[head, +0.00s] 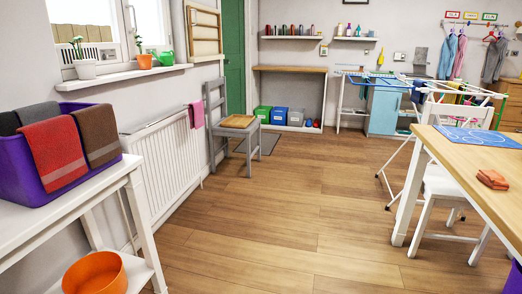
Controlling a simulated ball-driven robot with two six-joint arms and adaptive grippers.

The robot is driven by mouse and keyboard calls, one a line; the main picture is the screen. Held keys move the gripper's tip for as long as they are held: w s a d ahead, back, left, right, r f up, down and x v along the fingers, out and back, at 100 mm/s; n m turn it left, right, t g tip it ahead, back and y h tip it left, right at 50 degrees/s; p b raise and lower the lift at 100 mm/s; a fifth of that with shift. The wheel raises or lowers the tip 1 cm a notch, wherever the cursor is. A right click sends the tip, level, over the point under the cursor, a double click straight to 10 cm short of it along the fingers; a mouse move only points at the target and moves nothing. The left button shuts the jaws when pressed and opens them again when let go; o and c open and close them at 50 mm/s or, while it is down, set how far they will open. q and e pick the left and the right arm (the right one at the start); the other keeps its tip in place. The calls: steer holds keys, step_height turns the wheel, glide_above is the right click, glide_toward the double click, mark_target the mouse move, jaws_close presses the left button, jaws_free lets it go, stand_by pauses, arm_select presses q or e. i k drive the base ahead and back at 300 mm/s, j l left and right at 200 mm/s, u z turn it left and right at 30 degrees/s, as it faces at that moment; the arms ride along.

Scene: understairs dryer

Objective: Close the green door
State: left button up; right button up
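The green door (233,60) stands upright at the far end of the left wall, near the room's back corner. I see it as a narrow, steeply angled strip. Its lower part is partly hidden behind the grey chair (237,122). I cannot tell from this angle whether it is open or shut, and I make out no handle. Neither of my grippers is in view.
A dark mat (263,143) lies near the chair. A white radiator (165,165) and white table (75,215) line the left. A drying rack (400,140) and wooden table (478,155) stand right. The middle floor is clear.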

mark_target(233, 11)
steer(key=i+z, duration=0.5)
steer(key=i, duration=2.1)
steer(key=i+j+u, duration=0.15)
steer(key=i, duration=0.35)
steer(key=i+u, duration=0.15)
steer(key=i, duration=0.35)
steer(key=i+u, duration=0.15)
steer(key=i, duration=0.35)
steer(key=i+u, duration=0.15)
steer(key=i, duration=0.35)
steer(key=i+l+u, duration=0.15)
steer(key=i, duration=0.35)
steer(key=i+l+u, duration=0.15)
steer(key=i, duration=0.3)
steer(key=i+l+u, duration=0.15)
steer(key=i+l, duration=0.15)
steer(key=i, duration=0.2)
steer(key=i+l+u, duration=0.15)
steer(key=i+l, duration=0.15)
steer(key=i, duration=0.15)
